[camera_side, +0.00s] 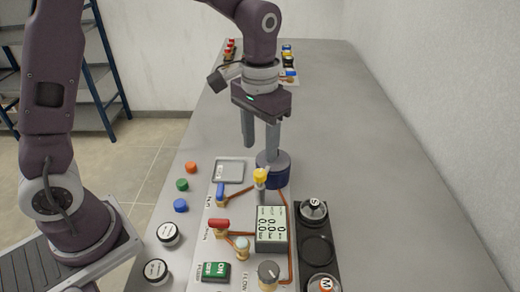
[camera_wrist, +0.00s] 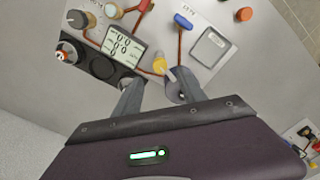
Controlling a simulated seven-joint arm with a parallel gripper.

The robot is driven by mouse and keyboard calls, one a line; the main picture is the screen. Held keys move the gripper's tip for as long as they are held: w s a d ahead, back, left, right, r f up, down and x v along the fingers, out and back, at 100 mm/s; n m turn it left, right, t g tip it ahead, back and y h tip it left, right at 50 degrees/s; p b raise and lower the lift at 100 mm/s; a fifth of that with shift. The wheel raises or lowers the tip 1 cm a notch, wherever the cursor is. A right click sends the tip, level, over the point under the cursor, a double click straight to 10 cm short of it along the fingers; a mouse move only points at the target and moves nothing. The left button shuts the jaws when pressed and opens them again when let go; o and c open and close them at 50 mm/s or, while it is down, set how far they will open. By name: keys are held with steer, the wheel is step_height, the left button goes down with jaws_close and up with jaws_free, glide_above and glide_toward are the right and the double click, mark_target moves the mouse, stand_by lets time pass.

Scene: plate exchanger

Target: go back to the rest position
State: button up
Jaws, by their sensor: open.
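My gripper (camera_side: 260,152) is open, pointing down over the far end of the control panel (camera_side: 200,245). Its two grey fingers stand apart, and I see nothing held between them. A dark blue cylinder with a grey top (camera_side: 273,172) stands at the panel's far end, right below one finger in the side view; I cannot tell whether they touch. In the wrist view the fingers (camera_wrist: 155,88) reach toward the panel, and one covers part of the cylinder's round top. The yellow valve handle (camera_side: 260,175) is close in front of the cylinder; it also shows in the wrist view (camera_wrist: 168,74).
The panel carries a blue handle (camera_side: 220,190), red handle (camera_side: 219,224), display (camera_side: 271,228), black knob (camera_side: 268,270) and square tray (camera_side: 229,171). A black rack (camera_side: 300,240) stands right. Coloured caps (camera_side: 182,185) and white-topped jars (camera_side: 168,234) lie left. The table's right side is clear.

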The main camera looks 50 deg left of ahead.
steer(key=s+a+r+t, duration=0.2)
steer(key=s+r, duration=0.3)
steer(key=s, duration=0.5)
steer(key=s+a+r+t, duration=0.2)
steer(key=s+r+t, duration=0.1)
steer(key=s, duration=0.7)
steer(key=shift+a+r+t, duration=0.2)
steer(key=shift+r+t, duration=0.1)
steer(key=shift+r, duration=0.55)
steer(key=shift+o, duration=0.3)
